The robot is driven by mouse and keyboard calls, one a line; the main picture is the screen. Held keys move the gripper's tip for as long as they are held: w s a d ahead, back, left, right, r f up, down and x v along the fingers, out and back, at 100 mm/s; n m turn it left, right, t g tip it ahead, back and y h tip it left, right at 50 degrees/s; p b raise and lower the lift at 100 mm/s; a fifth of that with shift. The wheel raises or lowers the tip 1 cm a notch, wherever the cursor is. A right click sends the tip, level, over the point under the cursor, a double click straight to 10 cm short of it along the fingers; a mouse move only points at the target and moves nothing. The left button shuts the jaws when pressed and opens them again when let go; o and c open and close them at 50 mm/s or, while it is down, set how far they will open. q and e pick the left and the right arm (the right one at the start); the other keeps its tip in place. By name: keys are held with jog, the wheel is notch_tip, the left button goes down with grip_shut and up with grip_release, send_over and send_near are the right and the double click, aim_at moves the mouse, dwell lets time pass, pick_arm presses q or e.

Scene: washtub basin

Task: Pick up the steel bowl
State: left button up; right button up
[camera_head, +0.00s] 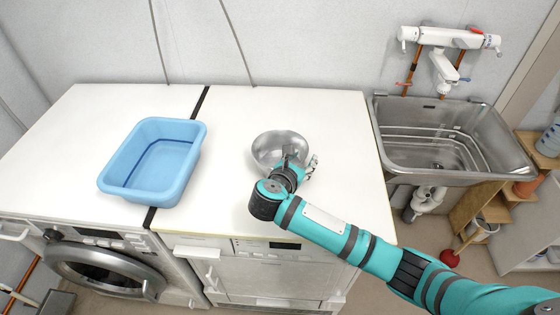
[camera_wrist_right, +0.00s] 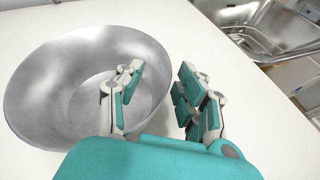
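The steel bowl (camera_head: 272,147) is a round, shiny, empty bowl standing upright on the white top of the right-hand machine. It also shows in the right wrist view (camera_wrist_right: 60,88), filling the left half. My right gripper (camera_head: 302,162) is at the bowl's right side in the head view and hides part of it. In the right wrist view my right gripper (camera_wrist_right: 160,85) is open. One finger shows over the bowl's inside and the other outside its rim, with the rim between them. I cannot tell whether either finger touches the bowl. My left gripper is not in view.
A blue plastic basin (camera_head: 153,160) stands on the left machine top. A steel sink (camera_head: 450,140) with a white tap (camera_head: 445,62) is at the right, beyond the machine's edge. The white top (camera_head: 345,200) around the bowl is otherwise clear. A wall is behind.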

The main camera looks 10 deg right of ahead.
grip_shut()
jog(key=shift+r, duration=0.15)
dwell(0.4)
